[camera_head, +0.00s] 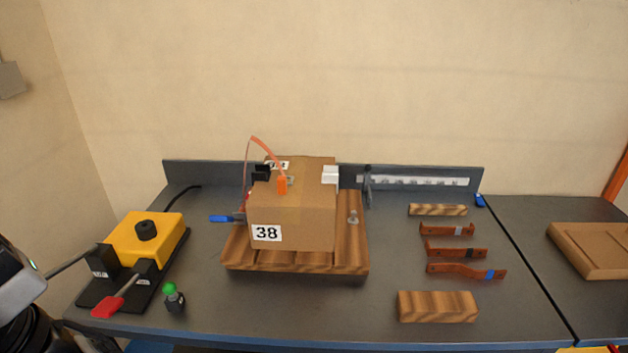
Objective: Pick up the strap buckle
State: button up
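A brown carton (300,215) marked 38 stands on a small slatted wooden pallet (350,262) at the middle of the bench. An orange strap (262,143) rises in a loop above the carton's left side. An orange piece (282,185) hangs at the strap's right end, over the carton's front top edge. A small black block (261,174) sits at the top left of the carton and a white one (330,174) at the top right. I cannot tell for sure which small part is the strap buckle. Parts of my arm show at the left edge; my gripper's fingers are not in view.
A yellow box with a black knob (146,229) and a red-handled lever (113,303) stand left, near a green-topped bottle (173,297). Several copper bars (455,251) and wooden blocks (438,306) lie right. A blue-handled tool (222,218) juts left of the carton.

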aim_at(281, 183)
jog(key=i+l, duration=0.3)
jog(key=i, duration=0.2)
jog(key=i+l+z, duration=0.1)
jog(key=i+l, duration=0.2)
jog(key=i, duration=0.2)
